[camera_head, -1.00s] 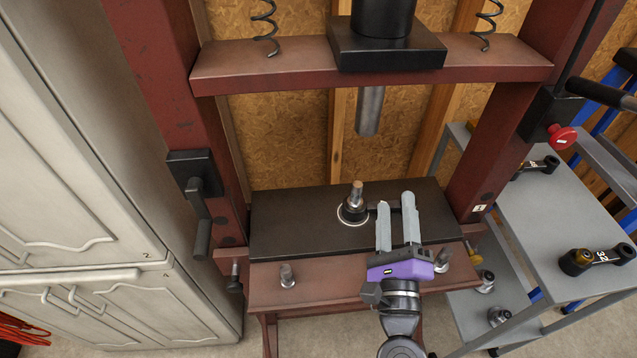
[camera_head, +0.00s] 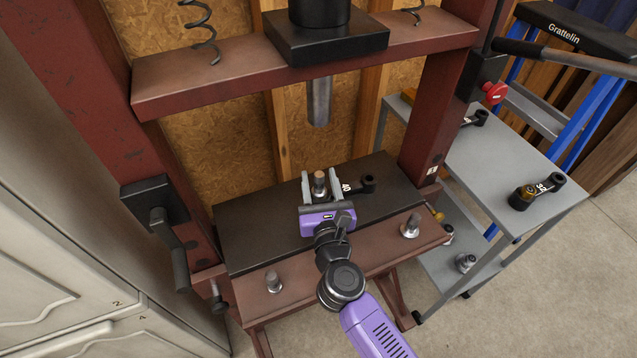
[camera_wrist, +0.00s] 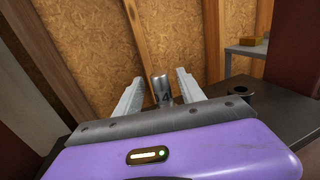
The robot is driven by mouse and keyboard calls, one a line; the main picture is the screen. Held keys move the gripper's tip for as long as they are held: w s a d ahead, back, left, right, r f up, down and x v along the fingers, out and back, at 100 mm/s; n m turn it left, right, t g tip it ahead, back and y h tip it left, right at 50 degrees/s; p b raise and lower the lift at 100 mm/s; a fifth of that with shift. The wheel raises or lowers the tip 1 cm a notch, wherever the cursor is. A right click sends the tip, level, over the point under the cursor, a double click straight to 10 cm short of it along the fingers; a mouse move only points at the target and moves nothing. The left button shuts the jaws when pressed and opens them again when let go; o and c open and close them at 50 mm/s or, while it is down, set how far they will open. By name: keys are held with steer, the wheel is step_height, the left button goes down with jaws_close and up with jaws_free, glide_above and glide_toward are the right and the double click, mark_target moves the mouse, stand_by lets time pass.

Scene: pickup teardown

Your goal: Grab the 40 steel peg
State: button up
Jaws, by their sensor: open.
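The steel peg (camera_head: 319,184) stands upright with a coppery top in the black link arm marked 40 (camera_head: 362,185), on the dark press plate. In the wrist view the peg (camera_wrist: 161,90) shows as a grey cylinder between the fingers. My gripper (camera_head: 320,175) is open, with one pale finger on each side of the peg. I cannot tell whether either finger touches it. The purple gripper body hides the peg's foot in the head view. My gripper also shows in the wrist view (camera_wrist: 157,88).
The press ram (camera_head: 319,102) hangs above the peg, under the red crossbeam (camera_head: 190,88). Red posts stand at both sides. A grey cart (camera_head: 480,165) at right holds an arm marked 32 (camera_head: 540,190).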

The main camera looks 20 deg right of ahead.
steer(key=shift+x, duration=1.85)
jaws_close()
steer(key=shift+r, duration=0.15)
